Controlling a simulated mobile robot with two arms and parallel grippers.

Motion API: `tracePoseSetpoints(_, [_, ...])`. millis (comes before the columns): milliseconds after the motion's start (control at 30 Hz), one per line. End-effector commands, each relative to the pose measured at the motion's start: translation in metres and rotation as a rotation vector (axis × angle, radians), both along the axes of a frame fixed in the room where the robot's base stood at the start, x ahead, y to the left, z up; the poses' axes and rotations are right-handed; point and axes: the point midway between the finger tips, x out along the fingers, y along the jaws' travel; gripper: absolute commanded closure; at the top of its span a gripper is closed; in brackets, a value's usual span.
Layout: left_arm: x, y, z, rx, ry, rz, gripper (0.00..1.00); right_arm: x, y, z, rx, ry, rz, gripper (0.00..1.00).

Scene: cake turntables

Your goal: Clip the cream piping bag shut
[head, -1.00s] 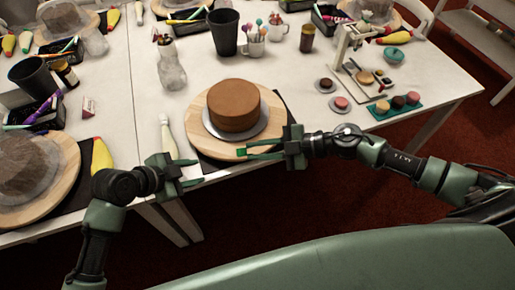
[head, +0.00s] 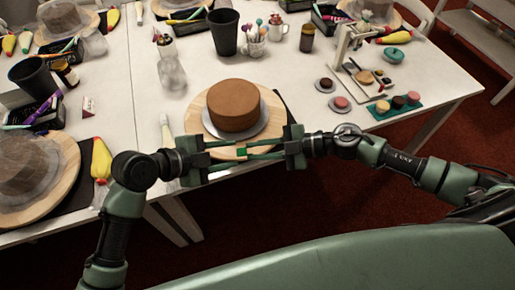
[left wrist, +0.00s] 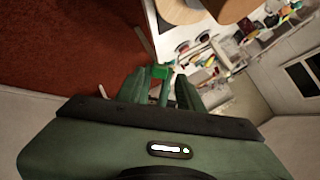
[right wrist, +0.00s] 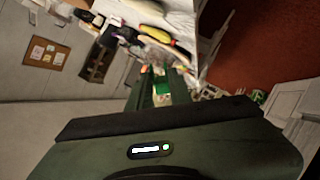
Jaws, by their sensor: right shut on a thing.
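A small bright green clip (head: 242,152) is between my two grippers, in front of the chocolate cake. My right gripper (head: 249,151) is shut on it, coming from the right. My left gripper (head: 232,153) reaches in from the left, its fingers apart and their tips around or beside the clip. The clip also shows at the left fingertips in the left wrist view (left wrist: 160,72). A cream-white piping bag (head: 165,130) lies on the table left of the cake board, its lower part hidden behind my left gripper.
A brown cake (head: 233,107) stands on a round wooden board (head: 197,118) just behind the grippers. A clear bottle (head: 172,75) and a dark cup (head: 224,32) stand farther back. The table (head: 130,190) ends close to my arms.

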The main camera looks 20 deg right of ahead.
Motion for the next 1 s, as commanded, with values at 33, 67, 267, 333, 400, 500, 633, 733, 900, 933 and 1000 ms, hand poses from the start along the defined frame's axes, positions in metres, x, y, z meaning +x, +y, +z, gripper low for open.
tracePoseSetpoints(33, [0.002,-0.005,-0.004,0.001,0.001,-0.001,0.63,0.000,0.000,0.000,0.000,0.000,0.000,1.00])
tracePoseSetpoints(67, [0.002,-0.007,-0.005,0.001,0.001,-0.001,0.63,0.000,0.000,0.000,0.000,0.000,0.000,1.00])
tracePoseSetpoints(267, [0.006,-0.018,-0.013,0.001,0.000,0.001,0.63,0.000,0.000,0.000,0.000,0.000,0.000,1.00])
tracePoseSetpoints(333, [0.007,-0.019,-0.014,0.000,-0.001,0.001,0.63,0.000,0.000,0.000,0.000,0.000,0.000,1.00])
tracePoseSetpoints(400, [0.007,-0.020,-0.014,0.000,-0.001,0.001,0.63,0.000,0.000,0.000,0.000,0.000,0.000,1.00])
tracePoseSetpoints(500, [0.007,-0.020,-0.015,0.000,-0.001,0.001,0.63,0.000,0.000,0.000,0.000,0.000,0.000,1.00])
tracePoseSetpoints(633, [0.007,-0.020,-0.015,0.000,0.000,0.002,0.68,0.000,0.000,0.000,0.000,0.000,0.000,1.00])
tracePoseSetpoints(733, [0.007,-0.020,-0.015,0.000,0.000,0.002,0.96,0.000,0.000,0.000,0.000,0.000,0.000,1.00])
tracePoseSetpoints(900, [0.007,-0.020,-0.014,-0.001,0.000,0.001,1.00,0.000,0.000,0.000,0.000,0.000,0.000,0.77])
tracePoseSetpoints(933, [0.007,-0.020,-0.014,-0.001,0.000,0.001,1.00,0.000,0.000,0.000,0.000,0.000,0.000,0.69])
tracePoseSetpoints(1000, [0.007,-0.020,-0.014,-0.001,0.000,0.001,1.00,0.000,0.000,0.000,0.000,0.000,0.000,0.55])
